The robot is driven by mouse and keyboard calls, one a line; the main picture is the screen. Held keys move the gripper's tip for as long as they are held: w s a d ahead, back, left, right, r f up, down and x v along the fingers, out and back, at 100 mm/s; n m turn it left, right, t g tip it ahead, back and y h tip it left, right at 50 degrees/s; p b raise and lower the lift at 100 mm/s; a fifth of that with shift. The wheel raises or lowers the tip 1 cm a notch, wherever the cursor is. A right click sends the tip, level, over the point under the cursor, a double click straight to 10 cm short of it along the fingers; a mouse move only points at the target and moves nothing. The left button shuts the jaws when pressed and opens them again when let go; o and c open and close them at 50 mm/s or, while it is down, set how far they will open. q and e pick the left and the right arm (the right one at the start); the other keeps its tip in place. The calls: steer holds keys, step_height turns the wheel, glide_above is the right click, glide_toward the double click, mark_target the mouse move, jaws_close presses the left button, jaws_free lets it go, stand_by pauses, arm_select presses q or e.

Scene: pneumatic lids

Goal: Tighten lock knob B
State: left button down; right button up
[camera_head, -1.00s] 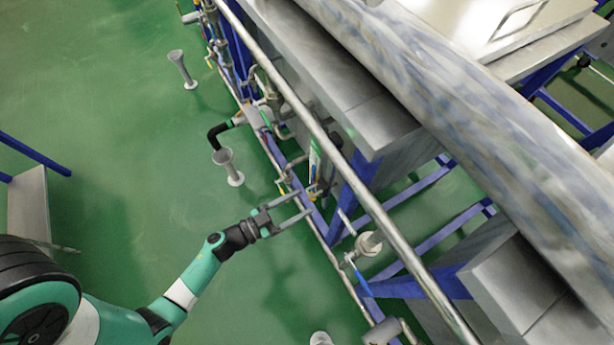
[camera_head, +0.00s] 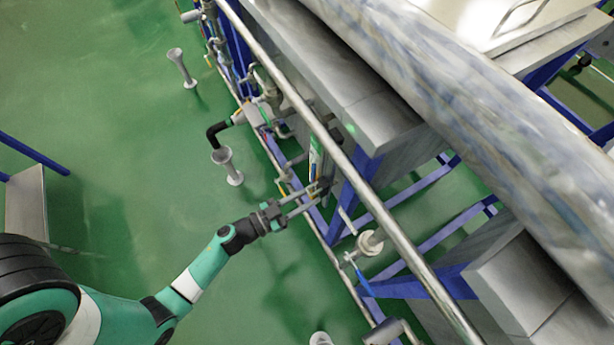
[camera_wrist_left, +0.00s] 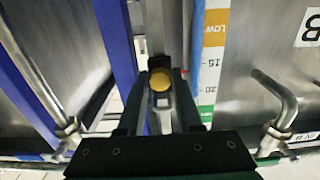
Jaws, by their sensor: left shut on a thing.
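A round yellow-orange knob (camera_wrist_left: 159,80) shows in the middle of the left wrist view, between the tips of my left gripper's fingers. My left gripper (camera_wrist_left: 160,92) is shut on this knob, one finger at each side. In the head view, my left gripper (camera_head: 316,195) reaches in from the left to the pipe fittings by the blue frame. There the knob is too small and covered to make out. A label with the letter B (camera_wrist_left: 312,28) is on the metal panel at the upper right of the left wrist view. My right gripper is not in view.
A gauge strip (camera_wrist_left: 212,60) stands upright just right of the knob. Bent metal handles (camera_wrist_left: 281,95) are at both sides. A long rail (camera_head: 330,150) runs over the fittings. A funnel-topped stand (camera_head: 228,167) is left of them. The green floor (camera_head: 120,170) is mostly clear.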

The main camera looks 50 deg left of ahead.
arm_select(q)
steer(key=shift+m, duration=0.3)
steer(key=m+b, duration=0.1)
steer(key=m, duration=2.2)
steer(key=shift+r, duration=0.1)
steer(key=shift+m, duration=0.3)
stand_by(0.3)
steer(key=c, duration=0.6)
jaws_free()
